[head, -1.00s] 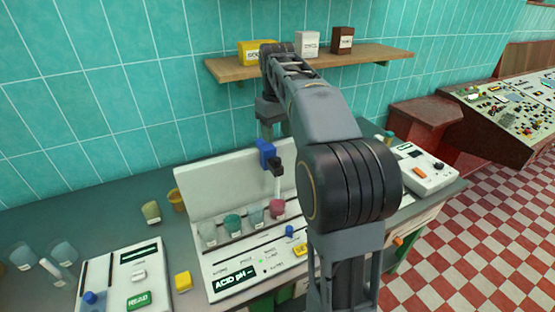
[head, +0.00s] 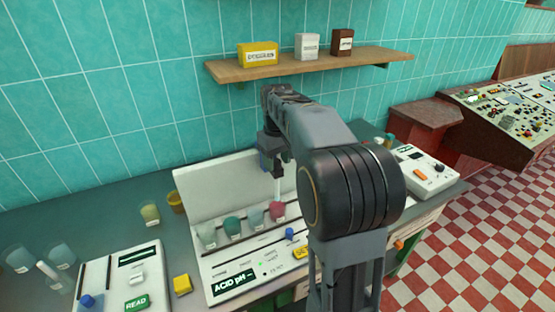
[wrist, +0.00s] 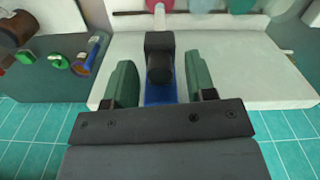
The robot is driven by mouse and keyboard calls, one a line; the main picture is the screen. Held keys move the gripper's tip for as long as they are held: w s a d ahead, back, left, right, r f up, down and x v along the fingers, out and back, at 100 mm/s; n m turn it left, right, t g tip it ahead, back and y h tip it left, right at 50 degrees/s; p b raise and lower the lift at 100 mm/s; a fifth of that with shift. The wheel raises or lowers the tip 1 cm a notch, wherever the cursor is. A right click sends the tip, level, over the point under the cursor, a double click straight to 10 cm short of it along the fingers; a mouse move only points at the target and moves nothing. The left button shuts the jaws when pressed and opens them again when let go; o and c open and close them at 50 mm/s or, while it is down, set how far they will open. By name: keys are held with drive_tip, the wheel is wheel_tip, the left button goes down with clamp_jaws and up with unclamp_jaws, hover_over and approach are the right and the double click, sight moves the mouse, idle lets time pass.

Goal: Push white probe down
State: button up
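The white probe (head: 277,188) hangs upright from a black holder with a blue part, its lower end at the pink cup (head: 277,211) on the ACID pH device (head: 240,272). In the wrist view the probe (wrist: 159,20) shows beyond the black holder block (wrist: 159,58), with the blue part (wrist: 158,95) below it. My gripper (wrist: 160,80) is open, its two green fingers on either side of the block with a small gap at each side. In the head view my arm hides most of the gripper above the holder.
Several cups stand in a row left of the pink cup. A wooden shelf (head: 290,68) with boxes is on the tiled wall behind my arm. Another white device (head: 425,170) stands right.

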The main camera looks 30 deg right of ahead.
sight(277, 170)
clamp_jaws()
idle(0.3)
wheel_tip(277, 170, down, 4)
drive_tip(key=shift+b, duration=1.15)
drive_tip(key=shift+r, duration=0.15)
drive_tip(key=shift+o, duration=0.2)
unclamp_jaws()
wheel_tip(277, 170, up, 14)
drive_tip(key=p, duration=0.2)
